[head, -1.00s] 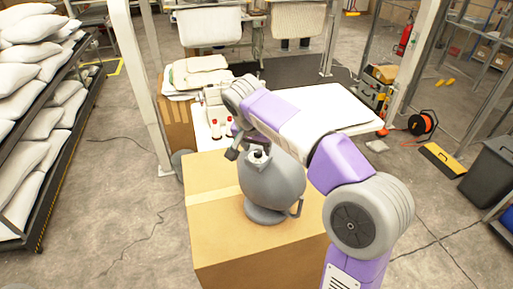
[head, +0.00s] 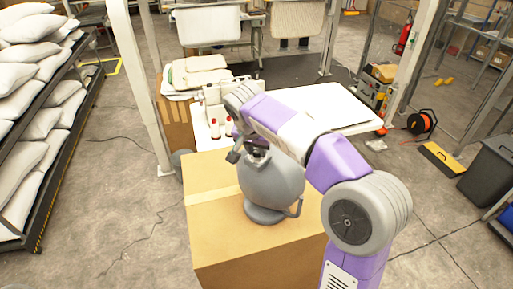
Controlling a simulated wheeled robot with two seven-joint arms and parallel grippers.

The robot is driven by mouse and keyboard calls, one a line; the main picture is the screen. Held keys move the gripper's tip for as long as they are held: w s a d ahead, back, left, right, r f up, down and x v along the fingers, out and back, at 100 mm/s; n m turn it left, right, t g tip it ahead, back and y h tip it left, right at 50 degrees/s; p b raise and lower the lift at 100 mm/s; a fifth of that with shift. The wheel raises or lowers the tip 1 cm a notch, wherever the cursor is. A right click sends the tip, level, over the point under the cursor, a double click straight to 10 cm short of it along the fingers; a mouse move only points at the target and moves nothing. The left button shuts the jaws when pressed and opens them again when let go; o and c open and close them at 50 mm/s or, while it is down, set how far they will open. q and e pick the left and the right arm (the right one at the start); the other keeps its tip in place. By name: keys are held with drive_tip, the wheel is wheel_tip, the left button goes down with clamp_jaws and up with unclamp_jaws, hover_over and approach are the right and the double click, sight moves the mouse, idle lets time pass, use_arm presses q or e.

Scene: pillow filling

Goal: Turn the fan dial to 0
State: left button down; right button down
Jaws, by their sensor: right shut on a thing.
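The fan (head: 272,182) is a grey, rounded body with a round foot and a side handle, and it stands upright on a cardboard box. Its small dial (head: 257,150) is at the top of the body, mostly hidden by my right arm. My right gripper (head: 236,154) points down at the top of the fan, beside the dial. It is shut on the dial, though the contact and the dial's marks are too small and covered to read. My left gripper is not in view.
The cardboard box (head: 225,245) has free room on its top left. A shelf of white pillows (head: 40,125) stands left. A white post (head: 140,90) rises near the box.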

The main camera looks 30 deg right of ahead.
drive_tip(key=shift+n, duration=0.3)
drive_tip(key=n+t, duration=0.1)
drive_tip(key=n, duration=0.1)
drive_tip(key=shift+s+d+n+y, duration=0.1)
drive_tip(key=shift+d+n+y, duration=0.05)
drive_tip(key=shift+n+y, duration=0.2)
drive_tip(key=n, duration=0.1)
drive_tip(key=n+y, duration=0.1)
drive_tip(key=n, duration=0.1)
drive_tip(key=shift+d+r+n, duration=0.1)
drive_tip(key=shift+d+n, duration=0.05)
drive_tip(key=shift+n, duration=0.1)
drive_tip(key=n+y+p, duration=0.1)
drive_tip(key=n, duration=0.1)
drive_tip(key=n+y+p, duration=0.1)
drive_tip(key=n, duration=0.2)
drive_tip(key=shift+d+y, duration=0.15)
drive_tip(key=shift+y, duration=0.1)
drive_tip(key=shift+d+n+y+p, duration=0.1)
drive_tip(key=shift+n+y+p, duration=0.6)
drive_tip(key=shift+n, duration=1.3)
drive_tip(key=c, duration=0.9)
unclamp_jaws()
